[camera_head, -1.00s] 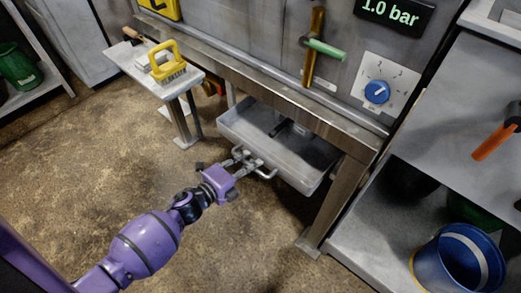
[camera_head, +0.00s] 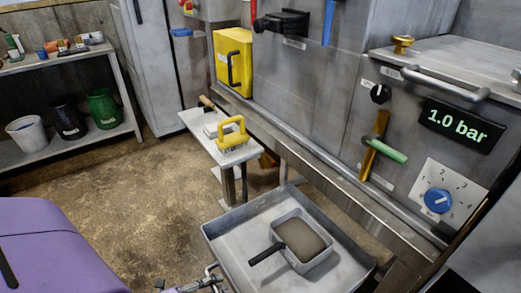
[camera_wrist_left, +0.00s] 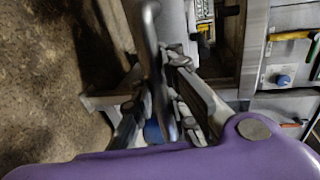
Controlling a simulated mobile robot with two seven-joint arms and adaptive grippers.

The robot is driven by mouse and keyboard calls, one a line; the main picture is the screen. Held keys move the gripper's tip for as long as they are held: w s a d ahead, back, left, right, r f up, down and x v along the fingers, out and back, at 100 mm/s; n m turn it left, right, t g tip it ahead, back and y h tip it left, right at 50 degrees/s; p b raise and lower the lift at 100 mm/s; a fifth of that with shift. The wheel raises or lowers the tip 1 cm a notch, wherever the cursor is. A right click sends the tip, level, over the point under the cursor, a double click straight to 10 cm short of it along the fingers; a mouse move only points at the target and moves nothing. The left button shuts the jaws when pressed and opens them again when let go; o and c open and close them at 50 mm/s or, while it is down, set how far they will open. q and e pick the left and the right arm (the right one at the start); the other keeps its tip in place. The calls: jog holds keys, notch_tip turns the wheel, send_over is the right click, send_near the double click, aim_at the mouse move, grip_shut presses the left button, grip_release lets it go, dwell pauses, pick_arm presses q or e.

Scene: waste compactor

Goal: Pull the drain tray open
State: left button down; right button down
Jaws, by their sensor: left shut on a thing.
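The drain tray (camera_head: 225,243) is a shallow grey metal tray. It sticks out from under the machine front, low in the head view. A small square pan (camera_head: 328,262) of brown sludge with a black handle lies in it. The tray's bar handle (camera_wrist_left: 152,50) passes between the fingers of my left gripper (camera_wrist_left: 162,105) in the left wrist view. That gripper is shut on the handle. In the head view my left gripper (camera_head: 195,287) shows only partly at the bottom edge, beside the tray's front. My right gripper is not in view.
A small side table (camera_head: 205,135) with a yellow-handled brush (camera_head: 233,135) stands behind the tray. The machine front (camera_head: 310,95) rises behind and to the right. A shelf with several buckets stands at the far left. Open floor (camera_head: 130,200) lies left of the tray.

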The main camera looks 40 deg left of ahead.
pick_arm(q)
jog(key=shift+v, duration=1)
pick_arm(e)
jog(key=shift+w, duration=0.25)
pick_arm(q)
jog(key=c, duration=1.8)
grip_release()
jog(key=shift+o, duration=0.2)
jog(key=shift+f, duration=0.1)
jog(key=v, duration=1.2)
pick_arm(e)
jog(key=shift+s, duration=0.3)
pick_arm(q)
jog(key=shift+f, duration=0.1)
